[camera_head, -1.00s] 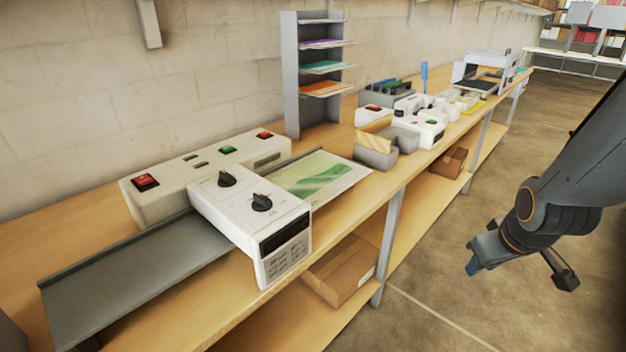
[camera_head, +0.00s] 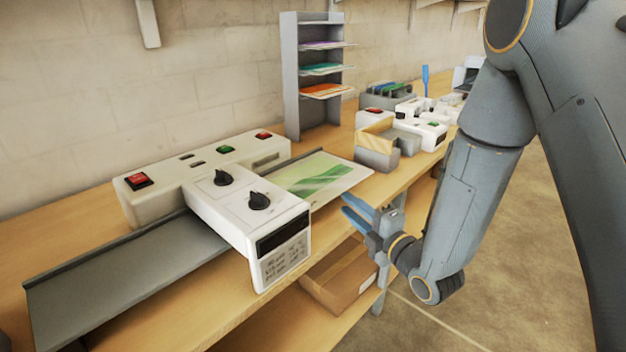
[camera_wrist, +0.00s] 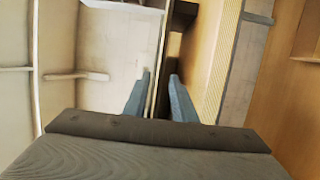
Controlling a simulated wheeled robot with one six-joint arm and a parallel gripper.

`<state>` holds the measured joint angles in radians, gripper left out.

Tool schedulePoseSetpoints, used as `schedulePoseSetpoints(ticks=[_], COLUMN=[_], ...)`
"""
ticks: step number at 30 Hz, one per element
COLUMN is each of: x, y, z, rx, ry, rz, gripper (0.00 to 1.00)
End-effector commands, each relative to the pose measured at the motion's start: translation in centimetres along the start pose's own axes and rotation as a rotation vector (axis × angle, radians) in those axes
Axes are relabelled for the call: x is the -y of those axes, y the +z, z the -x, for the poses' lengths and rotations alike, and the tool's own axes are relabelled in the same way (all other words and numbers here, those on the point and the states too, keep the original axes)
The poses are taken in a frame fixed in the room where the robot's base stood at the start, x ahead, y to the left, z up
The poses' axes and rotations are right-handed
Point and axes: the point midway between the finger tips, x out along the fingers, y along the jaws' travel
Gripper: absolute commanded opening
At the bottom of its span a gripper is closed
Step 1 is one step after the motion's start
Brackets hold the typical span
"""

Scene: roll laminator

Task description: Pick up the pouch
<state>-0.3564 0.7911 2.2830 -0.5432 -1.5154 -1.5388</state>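The pouch (camera_head: 315,176) is a flat, pale sheet with a green wave print. In the wrist view the two fingers (camera_wrist: 160,82) also stand apart. I cannot make out the pouch clearly there.
A grey feed tray (camera_head: 125,270) extends left from the laminator. A grey bin (camera_head: 376,157) stands right of the pouch, and a grey shelf rack (camera_head: 292,85) with coloured sheets stands behind. A cardboard box (camera_head: 338,285) sits on the lower shelf beneath the bench.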

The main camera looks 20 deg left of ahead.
Motion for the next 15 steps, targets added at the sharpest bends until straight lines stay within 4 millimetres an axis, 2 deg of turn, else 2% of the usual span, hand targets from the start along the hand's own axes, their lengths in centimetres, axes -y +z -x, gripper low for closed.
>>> schedulePoseSetpoints(ticks=[15], x=[-0.5], y=[0.3], z=[-6.0], rx=[0.001], ry=[-0.002], rz=[-0.002], gripper=[0.24])
